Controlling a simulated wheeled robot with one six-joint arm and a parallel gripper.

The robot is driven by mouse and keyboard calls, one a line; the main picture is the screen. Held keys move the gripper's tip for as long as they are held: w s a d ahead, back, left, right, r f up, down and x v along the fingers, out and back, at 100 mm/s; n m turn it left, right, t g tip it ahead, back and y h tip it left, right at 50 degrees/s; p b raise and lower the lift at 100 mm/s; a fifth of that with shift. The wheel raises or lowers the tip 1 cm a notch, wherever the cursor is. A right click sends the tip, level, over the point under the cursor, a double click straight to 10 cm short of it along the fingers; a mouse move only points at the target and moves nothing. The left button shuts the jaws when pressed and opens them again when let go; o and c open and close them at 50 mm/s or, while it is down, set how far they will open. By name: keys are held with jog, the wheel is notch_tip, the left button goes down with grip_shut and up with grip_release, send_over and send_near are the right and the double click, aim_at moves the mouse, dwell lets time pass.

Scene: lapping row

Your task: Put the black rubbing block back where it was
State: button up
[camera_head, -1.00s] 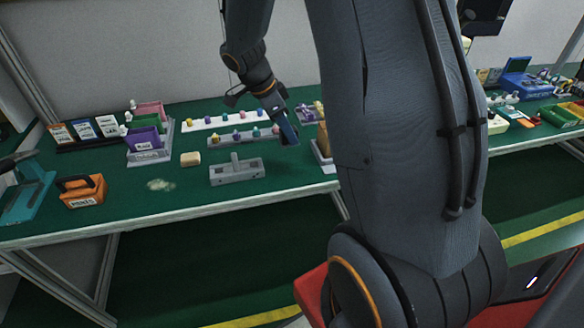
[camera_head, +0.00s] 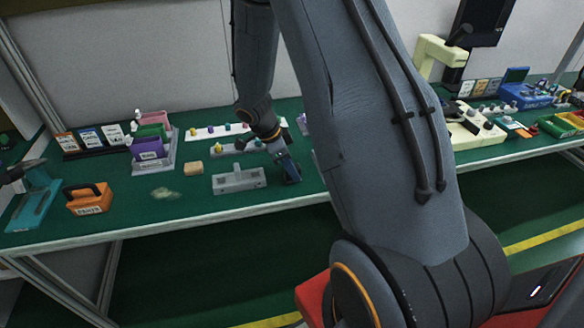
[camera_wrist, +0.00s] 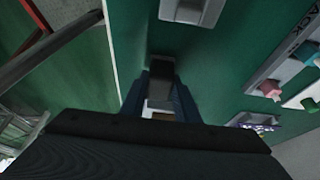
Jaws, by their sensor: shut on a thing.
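My gripper (camera_head: 288,168) is low over the green bench top, just right of a grey fixture with a short upright post (camera_head: 238,181). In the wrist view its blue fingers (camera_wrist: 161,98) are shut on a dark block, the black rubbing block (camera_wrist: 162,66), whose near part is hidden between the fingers. I cannot tell whether the block touches the bench. The grey fixture's edge also shows at the top of the wrist view (camera_wrist: 192,10).
Behind the gripper lie a grey rack (camera_head: 222,151) and a white strip (camera_head: 196,136) with coloured pegs. The bench's front edge (camera_head: 200,217) is close.

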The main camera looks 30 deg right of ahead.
jog(key=shift+f, duration=0.1)
jog(key=o, duration=0.9)
jog(key=shift+o, duration=0.2)
jog(key=shift+r, duration=0.25)
jog(key=b+v, duration=0.3)
jog(key=v, duration=0.8)
jog(key=s+a+n+t+y, duration=0.1)
jog(key=s+a+n+y, duration=0.1)
jog(key=s+a+n, duration=0.3)
jog(key=s+a+r+n+y, duration=0.1)
jog(key=s+a+n, duration=0.4)
jog(key=s+n, duration=0.6)
jog(key=shift+s+a+r+n+t+y, duration=0.35)
jog(key=shift+n+y, duration=0.35)
jog(key=shift+n, duration=1.9)
